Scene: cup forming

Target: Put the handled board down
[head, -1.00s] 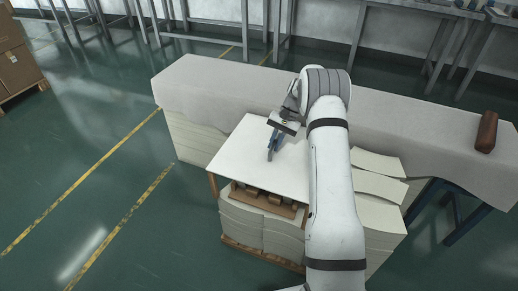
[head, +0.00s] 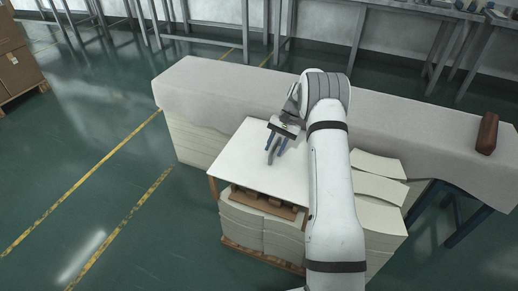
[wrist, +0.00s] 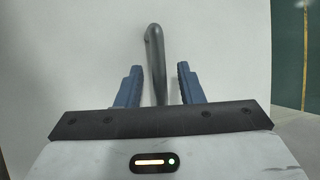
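The handled board (head: 245,155) is a flat white panel lying level on top of a stack, in the middle of the head view. Its grey bar handle (wrist: 156,62) stands up from the white surface in the wrist view, and it also shows in the head view (head: 272,152). My gripper (wrist: 160,85) is over the board with its two blue fingers apart, one on each side of the handle. Gaps show between the handle and both fingers. In the head view my gripper (head: 277,147) is just above the board, and my arm hides the board's right side.
A long table with a grey cloth (head: 205,85) runs behind the board. Stacked cream sheets (head: 262,232) stand below it, and more sheets (head: 378,187) lie to the right. A brown object (head: 487,133) is on the cloth at far right.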

